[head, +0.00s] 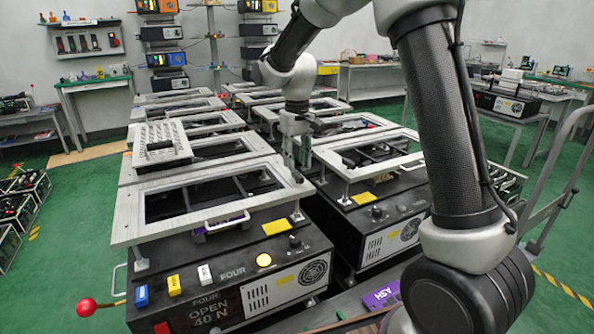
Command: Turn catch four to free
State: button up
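The unit marked FOUR (290,268) stands at the front left, a black box with a pale raised frame (130,232) on top. Its front panel reads "FOUR OPEN 40 N". A lever with a red ball knob (86,307) sticks out at its left side. Blue (142,296), yellow (174,286) and white (205,274) tabs sit along its front edge. A purple part with a pale handle (221,224) sits under the frame's front bar. Which part is the catch I cannot tell. My gripper (297,160) points down beyond the frame's right corner, apart from the lever; its finger gap is unclear.
A similar unit (375,235) stands close on the right, with more framed units behind in two rows. A purple ASH plate (381,295) lies at the front. A grey rail (560,195) stands at right. Green floor is open at left.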

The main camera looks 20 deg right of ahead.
aim_at(297, 174)
jog(key=shift+f, duration=1.95)
jog(key=shift+c, duration=0.2)
grip_shut()
